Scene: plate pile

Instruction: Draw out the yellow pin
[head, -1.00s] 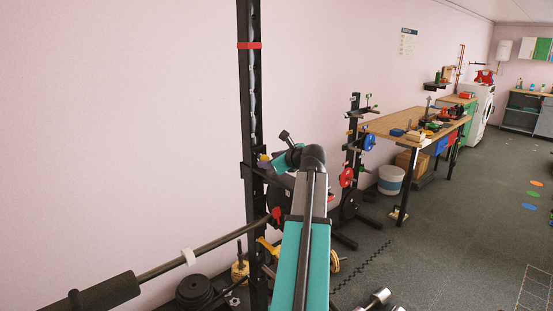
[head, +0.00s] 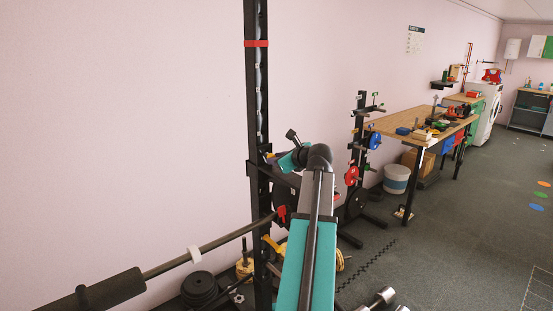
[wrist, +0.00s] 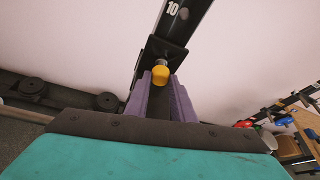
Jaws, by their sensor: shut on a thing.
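The yellow pin (wrist: 160,75) has a round yellow knob on a short metal neck. It sits at a dark bracket (wrist: 163,54) on the black upright (wrist: 181,18), just below the number 10. My gripper's purple fingers (wrist: 161,98) are shut on the knob, one at each side. In the head view the pin (head: 270,155) is a small yellow spot at the upright (head: 257,90), and my gripper (head: 278,159) reaches it from the right. How far the pin's shaft sits in the upright is hidden.
A barbell (head: 215,242) runs out to the lower left of the upright. Black weight plates (head: 198,288) lie on the floor below it. A plate stand (head: 360,145) and a wooden workbench (head: 395,123) are to the right.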

